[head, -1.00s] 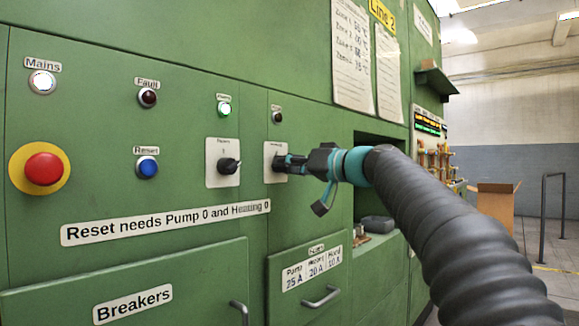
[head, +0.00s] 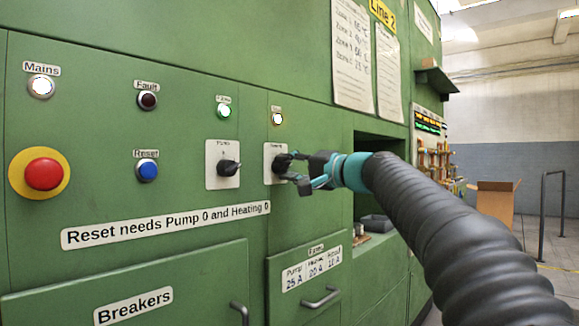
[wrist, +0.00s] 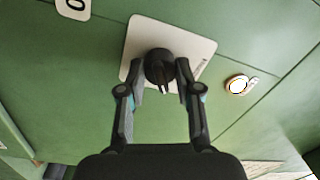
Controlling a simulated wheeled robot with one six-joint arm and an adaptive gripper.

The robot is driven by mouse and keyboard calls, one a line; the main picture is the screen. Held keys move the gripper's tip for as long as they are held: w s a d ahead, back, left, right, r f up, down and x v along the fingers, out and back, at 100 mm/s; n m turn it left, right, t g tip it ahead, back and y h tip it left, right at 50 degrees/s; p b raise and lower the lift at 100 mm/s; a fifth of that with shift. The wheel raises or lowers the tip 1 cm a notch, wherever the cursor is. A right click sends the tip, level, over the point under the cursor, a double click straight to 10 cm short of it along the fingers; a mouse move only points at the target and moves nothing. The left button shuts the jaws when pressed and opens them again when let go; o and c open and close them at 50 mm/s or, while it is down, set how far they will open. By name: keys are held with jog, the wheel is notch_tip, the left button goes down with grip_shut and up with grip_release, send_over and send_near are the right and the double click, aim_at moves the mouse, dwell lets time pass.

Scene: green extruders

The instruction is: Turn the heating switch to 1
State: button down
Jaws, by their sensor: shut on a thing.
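The heating switch is a black rotary knob on a white plate (head: 268,175) on the green cabinet, right of the pump switch (head: 228,168). My gripper (head: 284,165) reaches it from the right and is shut on the knob. In the wrist view the black knob (wrist: 159,66) sits between the two fingertips (wrist: 165,72), in front of its white plate (wrist: 142,32). The lamp above the heating switch (head: 277,118) is lit whitish-yellow. My fingers and wrist partly hide the knob in the head view, and its label is too small to read surely.
A red stop button (head: 43,170) and blue reset button (head: 147,170) are at left. A drawer handle (head: 320,297) sticks out below my gripper.

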jog(key=shift+m, duration=0.4)
jog(key=c, duration=0.8)
grip_release()
jog(key=v, duration=1.2)
jog(key=shift+s+f, duration=0.1)
jog(key=shift+f, duration=0.05)
